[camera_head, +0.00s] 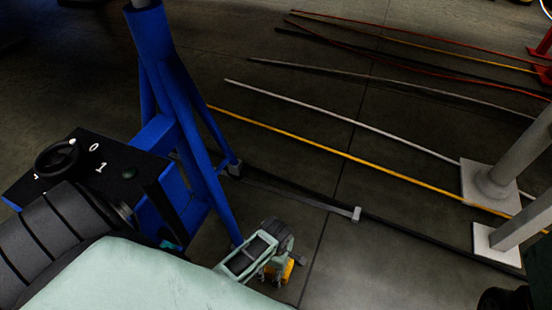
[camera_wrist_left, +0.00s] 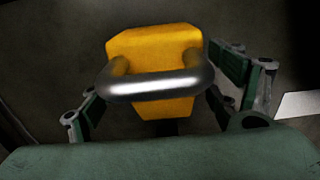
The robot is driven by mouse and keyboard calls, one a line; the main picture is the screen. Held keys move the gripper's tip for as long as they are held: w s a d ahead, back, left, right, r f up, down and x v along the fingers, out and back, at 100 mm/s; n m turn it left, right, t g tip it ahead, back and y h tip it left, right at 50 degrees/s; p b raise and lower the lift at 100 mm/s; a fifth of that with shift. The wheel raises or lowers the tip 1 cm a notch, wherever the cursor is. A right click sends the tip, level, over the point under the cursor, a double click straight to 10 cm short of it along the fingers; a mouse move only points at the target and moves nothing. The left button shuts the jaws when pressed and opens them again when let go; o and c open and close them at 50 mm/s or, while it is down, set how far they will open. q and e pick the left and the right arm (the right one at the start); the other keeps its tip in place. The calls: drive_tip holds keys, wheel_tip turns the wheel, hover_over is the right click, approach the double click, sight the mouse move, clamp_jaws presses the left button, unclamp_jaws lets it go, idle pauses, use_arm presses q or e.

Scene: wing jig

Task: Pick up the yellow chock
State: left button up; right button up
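The yellow chock (camera_wrist_left: 155,45) is in the upper middle of the left wrist view, with a curved metal handle (camera_wrist_left: 155,86) across its near side. In the head view only a small part of the chock (camera_head: 288,269) shows, beside and partly behind my left gripper (camera_head: 276,256). In the left wrist view the fingers of my left gripper (camera_wrist_left: 165,95) stand wide apart, one on each side of the chock and handle. No grip on the handle is visible. My right gripper does not show.
A blue stand (camera_head: 168,110) rises left of my left gripper, near a black control box (camera_head: 90,165). Grey posts on light base plates (camera_head: 488,187) stand at the right.

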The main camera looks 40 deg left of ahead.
use_arm(q)
drive_tip(key=c, duration=1.9)
drive_tip(key=shift+r, duration=0.2)
